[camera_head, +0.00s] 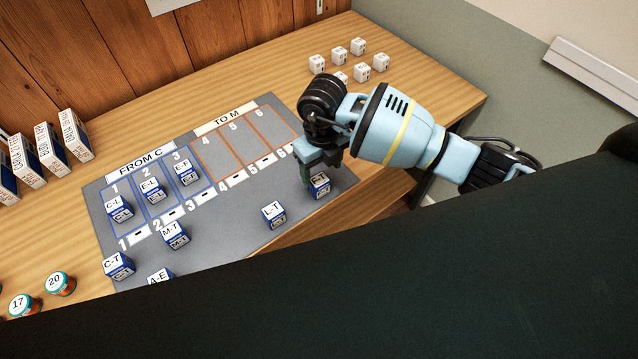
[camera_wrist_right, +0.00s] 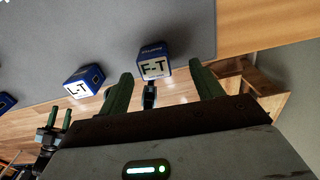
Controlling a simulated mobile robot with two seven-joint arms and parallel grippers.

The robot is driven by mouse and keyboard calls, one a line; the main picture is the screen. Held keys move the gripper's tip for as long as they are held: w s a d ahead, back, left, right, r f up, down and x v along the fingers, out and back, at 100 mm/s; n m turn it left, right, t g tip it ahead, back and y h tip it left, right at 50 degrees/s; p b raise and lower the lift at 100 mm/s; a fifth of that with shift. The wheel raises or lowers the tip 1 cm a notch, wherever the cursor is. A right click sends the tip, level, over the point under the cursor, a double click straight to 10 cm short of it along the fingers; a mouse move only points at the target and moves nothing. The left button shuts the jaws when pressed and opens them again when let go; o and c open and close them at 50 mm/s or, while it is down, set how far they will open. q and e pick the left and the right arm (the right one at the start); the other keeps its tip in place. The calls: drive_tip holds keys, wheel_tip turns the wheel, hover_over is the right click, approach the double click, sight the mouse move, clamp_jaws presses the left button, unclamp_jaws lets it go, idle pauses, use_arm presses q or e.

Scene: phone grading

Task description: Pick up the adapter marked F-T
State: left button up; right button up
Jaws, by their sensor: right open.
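The F-T adapter (camera_wrist_right: 153,62) is a small blue cube with a white lettered face. In the right wrist view it lies just beyond and between the fingertips of my right gripper (camera_wrist_right: 165,84), with mat and wood showing around it. In the head view the F-T adapter (camera_head: 320,187) sits on the right end of the grey mat. My right gripper (camera_head: 314,166) is over it, open and empty, partly hiding it. Green fingers at the lower left of the wrist view seem to be my left gripper (camera_wrist_right: 60,117), too small to read; the head view does not show it.
The L-T adapter (camera_head: 273,215) stands left of F-T on the grey mat (camera_head: 235,225). The M-T (camera_head: 176,235), C-T (camera_head: 119,265) and A-E (camera_head: 160,277) adapters are farther left. Several white cubes (camera_head: 338,53) stand at the back. Numbered jars (camera_head: 60,284) are at lower left.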

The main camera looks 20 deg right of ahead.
sight(319, 180)
drive_tip(key=shift+s+a+f, duration=0.1)
drive_tip(key=shift+a+f, duration=0.1)
drive_tip(key=shift+f, duration=1.3)
drive_tip(key=shift+s+a+f, duration=0.1)
drive_tip(key=shift+a+f, duration=0.05)
drive_tip(key=shift+f, duration=1.3)
drive_tip(key=shift+c, duration=0.3)
drive_tip(key=c, duration=1)
